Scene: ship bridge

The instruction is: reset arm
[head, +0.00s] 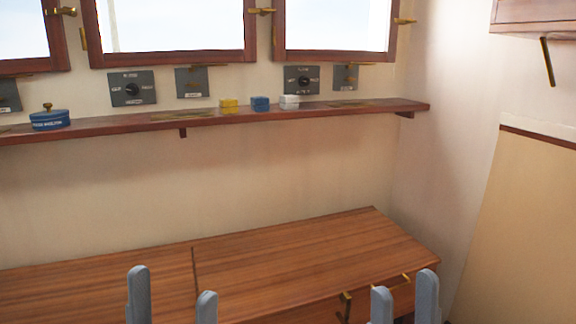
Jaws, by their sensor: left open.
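My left gripper (172,298) shows at the bottom of the head view, left of centre. Its two grey fingers stand upright and apart, with nothing between them. My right gripper (404,298) shows at the bottom right, its two grey fingers also upright and apart with nothing between them. Both grippers appear in front of the wooden cabinet (300,250). Only the fingers are in view; the arms and gripper bodies are below the frame.
The wall shelf (320,108) carries a blue round tin (50,119), a yellow box (229,105), a blue box (260,104) and a white box (289,102). The cabinet top is bare. Brass handles (346,303) stick out at its front. Switch panels (132,88) sit above the shelf.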

